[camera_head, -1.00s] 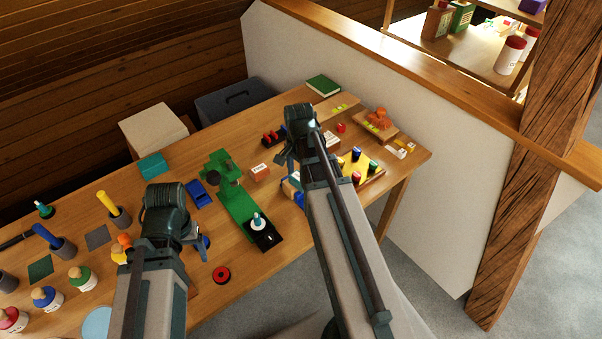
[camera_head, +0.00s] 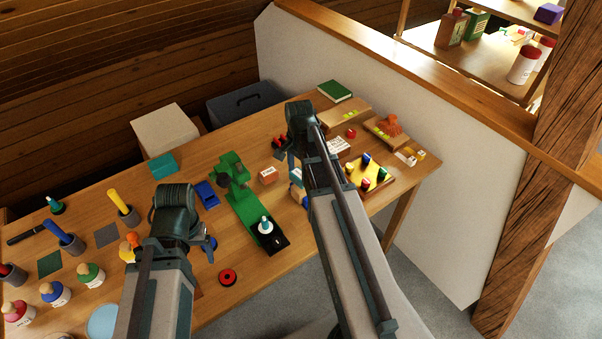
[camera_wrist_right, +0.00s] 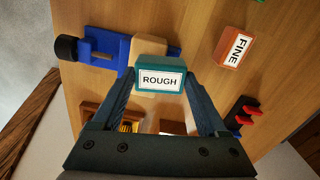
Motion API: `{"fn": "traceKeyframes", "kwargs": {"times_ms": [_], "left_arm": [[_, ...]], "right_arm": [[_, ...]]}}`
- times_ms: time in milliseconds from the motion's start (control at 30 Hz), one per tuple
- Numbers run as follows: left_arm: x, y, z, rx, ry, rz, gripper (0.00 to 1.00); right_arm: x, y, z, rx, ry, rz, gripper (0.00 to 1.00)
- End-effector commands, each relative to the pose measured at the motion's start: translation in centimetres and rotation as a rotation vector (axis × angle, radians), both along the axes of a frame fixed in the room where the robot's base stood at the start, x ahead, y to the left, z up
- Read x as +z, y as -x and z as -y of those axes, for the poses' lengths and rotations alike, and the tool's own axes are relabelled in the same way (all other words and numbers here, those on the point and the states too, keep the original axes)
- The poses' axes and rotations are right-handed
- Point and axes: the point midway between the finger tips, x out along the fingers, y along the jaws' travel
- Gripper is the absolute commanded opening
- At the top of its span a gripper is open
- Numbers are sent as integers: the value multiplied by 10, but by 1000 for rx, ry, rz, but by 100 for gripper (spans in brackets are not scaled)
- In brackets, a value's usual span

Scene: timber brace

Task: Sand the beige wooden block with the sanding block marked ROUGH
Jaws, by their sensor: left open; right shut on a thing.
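The teal sanding block marked ROUGH (camera_wrist_right: 160,79) is between the fingers of my right gripper (camera_wrist_right: 158,88), which is shut on it. In the right wrist view it overlaps the near side of the beige wooden block (camera_wrist_right: 146,50); I cannot tell whether they touch. The beige block sits at a blue vise (camera_wrist_right: 104,46) with a black knob. In the head view my right gripper (camera_head: 291,160) is over this spot, and its arm hides much of it. My left gripper (camera_head: 196,232) is open over the front of the table, its fingers partly hidden by its arm.
An orange block marked FINE (camera_wrist_right: 234,47) lies nearby, also in the head view (camera_head: 268,176). A green machine (camera_head: 243,198) stands between my arms. A yellow tray with coloured pegs (camera_head: 366,174) lies right of my right arm. Bottles and cups crowd the left.

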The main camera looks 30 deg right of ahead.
Motion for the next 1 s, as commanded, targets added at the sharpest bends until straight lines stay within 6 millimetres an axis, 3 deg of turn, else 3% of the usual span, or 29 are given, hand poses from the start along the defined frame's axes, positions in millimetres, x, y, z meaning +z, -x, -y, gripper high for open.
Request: {"fn": "traceKeyframes", "kwargs": {"times_ms": [233, 733, 1000], "left_arm": [[10, 0, 0, 0, 0, 0, 78], [58, 0, 0, 0, 0, 0, 78], [60, 0, 0, 0, 0, 0, 78]], "right_arm": [[10, 1, 0, 0, 0, -1, 32], [58, 1, 1, 0, 0, -1, 32], [60, 1, 1, 0, 0, -1, 32]]}}
